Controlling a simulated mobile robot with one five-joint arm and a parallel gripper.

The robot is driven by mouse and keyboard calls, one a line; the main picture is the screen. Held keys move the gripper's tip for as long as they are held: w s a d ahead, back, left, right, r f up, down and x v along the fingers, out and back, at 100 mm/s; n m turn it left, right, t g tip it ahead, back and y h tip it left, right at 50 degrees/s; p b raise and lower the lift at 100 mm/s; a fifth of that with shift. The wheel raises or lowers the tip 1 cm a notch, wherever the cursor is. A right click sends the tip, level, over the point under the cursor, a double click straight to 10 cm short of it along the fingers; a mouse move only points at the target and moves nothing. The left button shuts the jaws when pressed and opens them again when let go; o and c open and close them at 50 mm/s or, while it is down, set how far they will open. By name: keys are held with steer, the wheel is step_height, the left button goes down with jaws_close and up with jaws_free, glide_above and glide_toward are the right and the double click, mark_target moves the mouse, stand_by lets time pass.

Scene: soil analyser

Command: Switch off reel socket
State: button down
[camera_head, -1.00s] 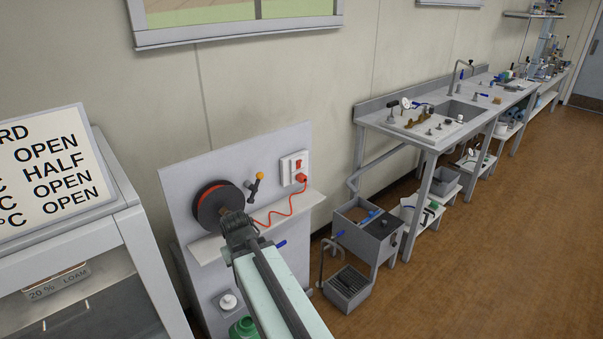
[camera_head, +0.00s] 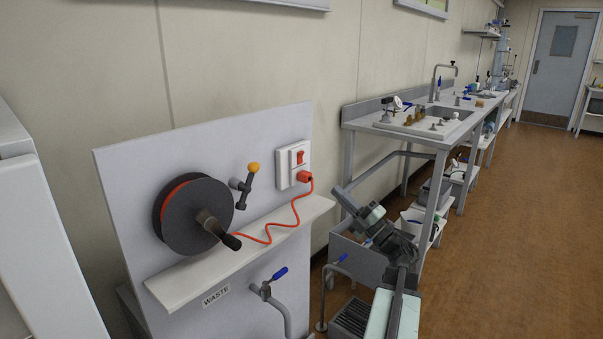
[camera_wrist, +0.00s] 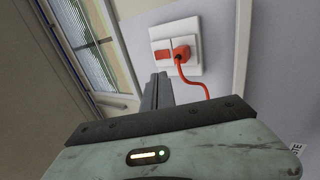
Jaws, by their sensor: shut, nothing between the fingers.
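The reel socket (camera_head: 284,167) is a white wall plate on the grey panel, with a red rocker switch (camera_head: 300,157) above and a red plug (camera_head: 304,176) pushed in below. A red cable runs from the plug to the black reel (camera_head: 171,228). My gripper (camera_head: 339,193) is shut and empty, right of the socket in the head view and apart from it. In the wrist view the closed fingers (camera_wrist: 158,80) point toward the socket (camera_wrist: 193,68). The switch (camera_wrist: 162,57) shows left of the plug (camera_wrist: 181,54) there. The switch's exact tilt is unclear.
A white shelf (camera_head: 165,288) juts out below the socket and reel. An orange-knobbed lever (camera_head: 253,168) stands between reel and socket. A blue-handled tap (camera_head: 279,273) is below the shelf. A sink bench (camera_head: 365,122) stands behind my arm on the right.

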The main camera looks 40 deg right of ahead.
steer(key=shift+w+r, duration=0.1)
steer(key=shift+r, duration=0.1)
steer(key=p, duration=0.7)
glide_toward(301, 155)
steer(key=x, duration=0.6)
steer(key=shift+w+a+r, duration=0.1)
steer(key=shift+w, duration=0.3)
